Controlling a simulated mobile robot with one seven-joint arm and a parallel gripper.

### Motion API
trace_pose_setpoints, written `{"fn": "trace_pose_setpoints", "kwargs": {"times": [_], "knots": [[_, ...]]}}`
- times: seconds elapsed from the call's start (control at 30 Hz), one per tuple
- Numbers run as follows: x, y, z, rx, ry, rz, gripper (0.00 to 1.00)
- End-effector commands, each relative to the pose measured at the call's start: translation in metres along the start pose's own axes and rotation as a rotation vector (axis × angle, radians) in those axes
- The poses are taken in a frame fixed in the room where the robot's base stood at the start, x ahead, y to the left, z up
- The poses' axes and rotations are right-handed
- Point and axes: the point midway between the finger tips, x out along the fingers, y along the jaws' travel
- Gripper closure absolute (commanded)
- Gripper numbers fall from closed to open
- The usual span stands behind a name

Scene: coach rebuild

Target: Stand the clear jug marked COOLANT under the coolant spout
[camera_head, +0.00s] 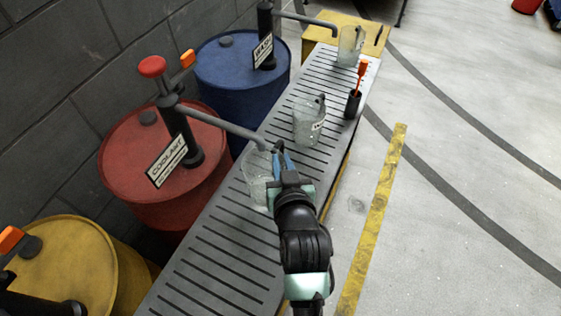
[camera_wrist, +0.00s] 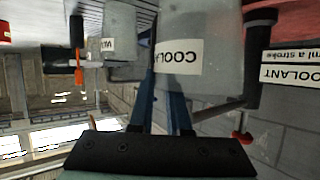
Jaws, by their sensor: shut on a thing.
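The clear jug marked COOLANT (camera_head: 257,178) is upright at the slatted bench, beside the red drum. Its label, partly cut off, shows upside down in the wrist view (camera_wrist: 178,57). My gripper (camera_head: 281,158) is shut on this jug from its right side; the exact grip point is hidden. The coolant spout (camera_head: 228,128) runs from the pump on the red drum and ends just above the jug's rim in the head view. I cannot tell whether the jug's base touches the slats. The COOLANT sign (camera_head: 167,161) hangs at that pump.
The slatted bench (camera_head: 215,262) has another labelled clear jug (camera_head: 308,122), a black holder with an orange-topped item (camera_head: 353,103), and a jug (camera_head: 350,46) at the far end. A blue drum (camera_head: 240,75) and yellow drum (camera_head: 75,265) flank the red drum (camera_head: 140,165).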

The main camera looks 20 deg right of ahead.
Motion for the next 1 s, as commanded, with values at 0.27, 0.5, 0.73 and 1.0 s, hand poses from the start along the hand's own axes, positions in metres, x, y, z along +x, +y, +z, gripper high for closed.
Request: {"fn": "trace_pose_setpoints", "kwargs": {"times": [0.27,0.5,0.73,1.0], "knots": [[0.022,-0.001,-0.009,0.0,0.002,0.0,1.0],[0.032,0.001,0.018,0.0,-0.001,0.0,1.0],[0.035,0.001,0.023,0.0,0.003,0.0,1.0],[0.035,0.001,0.026,-0.001,0.0,0.0,0.69]]}}
